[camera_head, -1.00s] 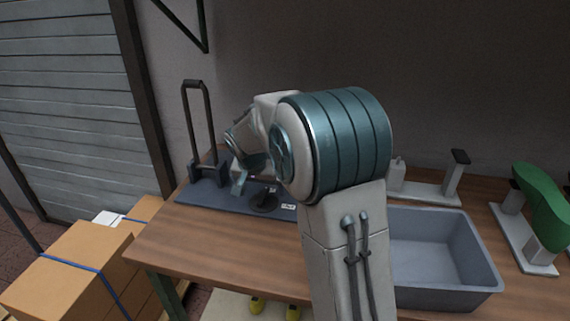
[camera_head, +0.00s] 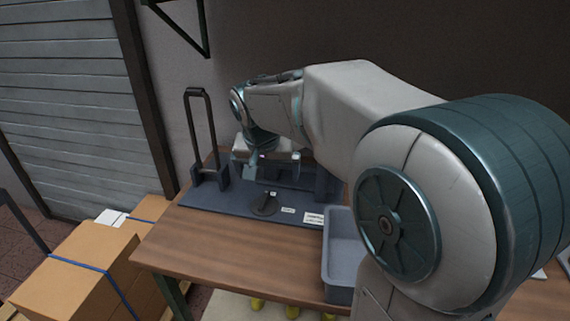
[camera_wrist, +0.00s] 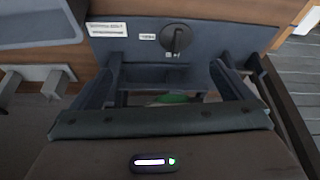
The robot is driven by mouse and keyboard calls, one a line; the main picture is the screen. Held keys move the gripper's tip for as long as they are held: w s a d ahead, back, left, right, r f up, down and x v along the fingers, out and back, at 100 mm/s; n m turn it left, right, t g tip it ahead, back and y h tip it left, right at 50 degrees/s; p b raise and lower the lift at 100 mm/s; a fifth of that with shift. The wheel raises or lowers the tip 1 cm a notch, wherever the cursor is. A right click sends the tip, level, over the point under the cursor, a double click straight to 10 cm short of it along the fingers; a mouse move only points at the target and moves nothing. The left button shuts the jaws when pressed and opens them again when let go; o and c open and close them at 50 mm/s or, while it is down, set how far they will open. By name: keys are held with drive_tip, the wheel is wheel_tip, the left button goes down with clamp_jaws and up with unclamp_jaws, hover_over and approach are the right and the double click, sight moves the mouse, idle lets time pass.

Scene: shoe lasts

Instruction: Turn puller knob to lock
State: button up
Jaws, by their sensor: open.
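The puller's dark blue base plate (camera_head: 230,204) lies on the wooden table. Its black round knob (camera_head: 264,208) stands near the front edge, with white labels to its right. In head view the knob's raised grip points away and slightly right; in the wrist view the knob (camera_wrist: 176,39) has its grip roughly upright in the picture. My gripper (camera_head: 273,163) is open, above and behind the knob, pointing down and apart from it. A black looped handle (camera_head: 200,125) stands at the puller's left. My gripper partly hides the puller's upright blue frame (camera_head: 322,185).
A grey tray (camera_head: 339,285) stands to the right of the puller, partly hidden by my arm. Cardboard boxes (camera_head: 75,285) stand beside the table at left. Bare table (camera_head: 225,240) lies in front of the puller. A wall is behind.

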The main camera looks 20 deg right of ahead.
drive_tip(key=s+r+n+p, duration=0.1)
drive_tip(key=s+r+p, duration=0.1)
drive_tip(key=s, duration=0.2)
drive_tip(key=s+d+r+n+p, duration=0.1)
drive_tip(key=s+r+p, duration=0.1)
drive_tip(key=s, duration=0.3)
drive_tip(key=shift+r+y+p, duration=0.3)
drive_tip(key=shift+y, duration=0.1)
drive_tip(key=shift+d, duration=0.1)
drive_tip(key=s+f+n, duration=0.1)
drive_tip(key=s+f, duration=0.1)
drive_tip(key=s, duration=0.3)
drive_tip(key=s+f+n+y, duration=0.1)
drive_tip(key=s+f, duration=0.2)
drive_tip(key=s, duration=0.3)
drive_tip(key=shift+f+g, duration=0.35)
drive_tip(key=shift+g, duration=0.05)
